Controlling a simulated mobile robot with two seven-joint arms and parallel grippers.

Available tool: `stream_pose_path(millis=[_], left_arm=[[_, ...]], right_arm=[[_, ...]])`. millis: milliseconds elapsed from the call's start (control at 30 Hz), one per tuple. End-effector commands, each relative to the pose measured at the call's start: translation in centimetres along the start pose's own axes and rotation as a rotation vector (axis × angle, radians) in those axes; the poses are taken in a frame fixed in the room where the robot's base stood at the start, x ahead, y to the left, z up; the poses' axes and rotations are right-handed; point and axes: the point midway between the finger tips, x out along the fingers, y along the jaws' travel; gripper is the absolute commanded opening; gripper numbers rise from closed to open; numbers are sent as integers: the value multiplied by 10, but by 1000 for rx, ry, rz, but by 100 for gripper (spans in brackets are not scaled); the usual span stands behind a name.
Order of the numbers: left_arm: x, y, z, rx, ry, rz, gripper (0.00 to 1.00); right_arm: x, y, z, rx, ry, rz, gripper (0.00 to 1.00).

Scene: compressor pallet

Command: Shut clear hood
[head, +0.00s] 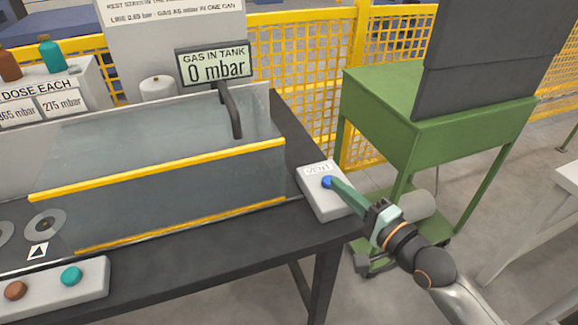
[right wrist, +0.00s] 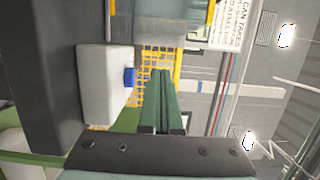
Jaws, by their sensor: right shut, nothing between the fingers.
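The clear hood (head: 170,192) is a see-through cover with yellow edge strips on the dark bench, left of centre in the head view. A dark bar handle (head: 236,118) stands up near its right back corner. I cannot tell for sure whether the hood is fully down. My right gripper (head: 334,184) is shut and empty, well to the right of the hood. Its tips are at the blue button (head: 327,182) on the white VENT box. In the right wrist view the shut fingers (right wrist: 162,75) are just right of the blue button (right wrist: 130,78); contact is unclear. My left gripper is out of view.
The gauge (head: 214,65) behind the hood reads "GAS IN TANK 0 mbar". A white panel (head: 95,286) with brown and teal buttons lies at front left. A green cart (head: 440,130) stands right of the bench, before a yellow mesh fence (head: 290,50).

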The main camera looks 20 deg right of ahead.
Motion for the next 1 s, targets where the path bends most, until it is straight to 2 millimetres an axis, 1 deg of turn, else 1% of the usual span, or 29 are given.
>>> stream_pose_path(millis=[167, 633, 667, 700, 800, 900, 1000], left_arm=[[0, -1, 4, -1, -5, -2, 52], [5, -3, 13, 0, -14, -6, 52], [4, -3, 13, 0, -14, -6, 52], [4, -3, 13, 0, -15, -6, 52], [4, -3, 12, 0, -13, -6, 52], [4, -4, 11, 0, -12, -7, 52], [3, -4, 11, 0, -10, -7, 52]], right_arm=[[21, -1, 0, -1, 0, -4, 0], [96, 0, 0, -1, 0, -1, 0], [99, 0, 4, 1, -2, -1, 0], [99, 1, 12, 3, -3, 0, 0], [101, 0, 25, 2, -1, 0, 0], [103, 1, 34, 1, -1, 0, 0], [104, 1, 38, -1, 0, 2, 0]])
